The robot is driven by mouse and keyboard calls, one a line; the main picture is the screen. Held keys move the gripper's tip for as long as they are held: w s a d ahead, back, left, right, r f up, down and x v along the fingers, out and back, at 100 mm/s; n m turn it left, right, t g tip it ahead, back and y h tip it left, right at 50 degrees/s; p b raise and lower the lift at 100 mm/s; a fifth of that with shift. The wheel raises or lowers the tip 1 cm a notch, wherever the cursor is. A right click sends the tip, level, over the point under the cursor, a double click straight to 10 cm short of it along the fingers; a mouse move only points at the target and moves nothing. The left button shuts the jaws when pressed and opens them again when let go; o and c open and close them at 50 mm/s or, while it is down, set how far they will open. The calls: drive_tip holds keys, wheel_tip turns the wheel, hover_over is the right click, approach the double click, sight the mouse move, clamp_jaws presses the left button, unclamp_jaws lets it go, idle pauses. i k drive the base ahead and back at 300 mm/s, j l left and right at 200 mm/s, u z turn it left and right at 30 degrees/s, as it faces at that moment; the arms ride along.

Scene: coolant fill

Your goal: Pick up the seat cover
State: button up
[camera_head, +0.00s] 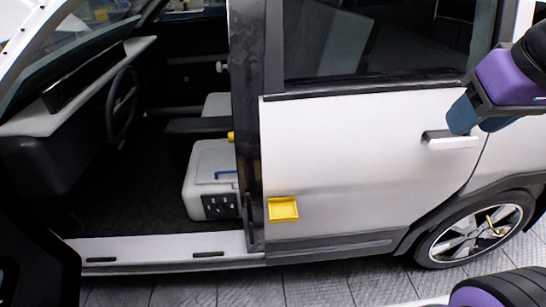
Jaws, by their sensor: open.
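The front seat shows through the open front doorway of the white car. Its light grey base (205,165) has a pale top, and this top may be the seat cover; I cannot tell a separate cover from the seat. A blue handle-like piece (226,174) sits at the right of its top, near the door pillar. A black panel (220,206) with small fittings is on the side of the base. The pillar hides the right part of the seat. Links of my arm show at the upper right, apart from the seat. My gripper's fingers are not in view.
The dark door pillar (249,130) and closed white rear door (360,160) stand right of the seat. A yellow tray (283,209) is on that door. The steering wheel (123,104) is at the left. The white sill (160,248) edges the open doorway. Paved floor (310,287) lies in front.

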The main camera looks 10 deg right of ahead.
sight(216, 166)
drive_tip(key=j+u, duration=0.15)
drive_tip(key=u, duration=0.35)
drive_tip(key=i+j+u, duration=0.25)
drive_tip(key=i+j, duration=0.3)
drive_tip(key=i+j+u, duration=0.3)
drive_tip(key=i+j, duration=0.15)
drive_tip(key=i, duration=0.2)
